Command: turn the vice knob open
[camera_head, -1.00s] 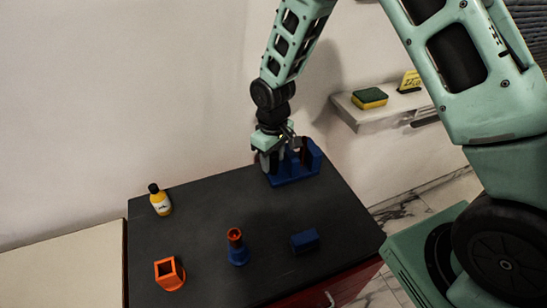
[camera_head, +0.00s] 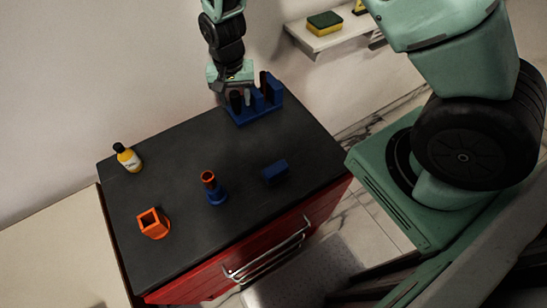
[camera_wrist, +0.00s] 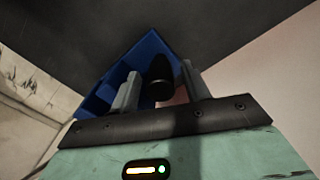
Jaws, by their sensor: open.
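The blue vice (camera_head: 262,108) stands near the back edge of the dark worktop. Its black knob (camera_head: 236,99) is at the vice's left end and also shows in the wrist view (camera_wrist: 160,80). My gripper (camera_head: 236,97) is at that end, pointing down from above. In the wrist view my open gripper (camera_wrist: 160,87) has one grey finger on each side of the knob, with a visible gap on both sides. I cannot tell how deep the knob sits between the fingers. The vice's blue body (camera_wrist: 140,55) lies behind and left of the fingers.
A yellow bottle (camera_head: 128,158), an orange square holder (camera_head: 153,223), a blue stand with an orange top (camera_head: 214,190) and a blue block (camera_head: 275,172) stand on the worktop (camera_head: 180,160). A wall shelf (camera_head: 318,38) holds a sponge (camera_head: 324,22).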

